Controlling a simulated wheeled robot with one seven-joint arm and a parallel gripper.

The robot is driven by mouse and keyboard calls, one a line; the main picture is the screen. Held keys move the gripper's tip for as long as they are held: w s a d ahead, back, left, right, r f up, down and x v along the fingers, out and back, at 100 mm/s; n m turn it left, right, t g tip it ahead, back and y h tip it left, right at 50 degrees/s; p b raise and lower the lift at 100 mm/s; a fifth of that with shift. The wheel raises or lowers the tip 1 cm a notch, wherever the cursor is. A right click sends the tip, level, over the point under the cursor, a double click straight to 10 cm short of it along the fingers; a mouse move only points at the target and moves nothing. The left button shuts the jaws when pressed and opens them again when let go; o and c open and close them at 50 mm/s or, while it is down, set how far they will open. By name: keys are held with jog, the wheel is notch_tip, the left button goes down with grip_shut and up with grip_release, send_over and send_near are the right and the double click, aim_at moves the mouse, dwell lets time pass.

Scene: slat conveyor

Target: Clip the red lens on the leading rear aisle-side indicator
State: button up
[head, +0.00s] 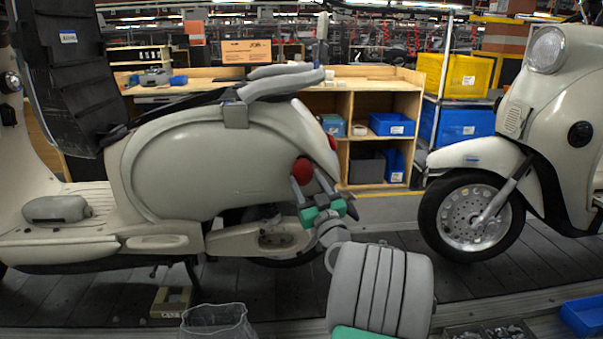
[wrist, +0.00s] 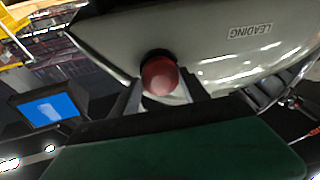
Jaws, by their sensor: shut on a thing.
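The red lens (head: 302,171) is between the fingertips of my gripper (head: 301,184), at the rear of the cream scooter (head: 200,165) in the head view. In the wrist view the red lens (wrist: 160,76) sits between the two fingers, in front of a dark round indicator base (wrist: 157,55) on the body panel. A "LEADING" label (wrist: 250,31) is on that panel. My gripper is shut on the lens. The lens overlaps the base in the picture; I cannot tell whether it is seated or only touching.
A second cream scooter (head: 560,130) stands to the right on the dark slat conveyor (head: 430,285). A wooden bench (head: 350,90) with blue bins stands behind. A clear bag-lined bin (head: 216,322) and a blue tray (head: 583,314) are in front.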

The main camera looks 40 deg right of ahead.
jog(key=shift+w, duration=0.1)
jog(key=shift+w+d, duration=0.1)
jog(key=shift+w, duration=0.05)
jog(key=o, duration=1.4)
jog(key=b+v, duration=0.2)
jog(key=v, duration=0.6)
jog(key=shift+d, duration=0.1)
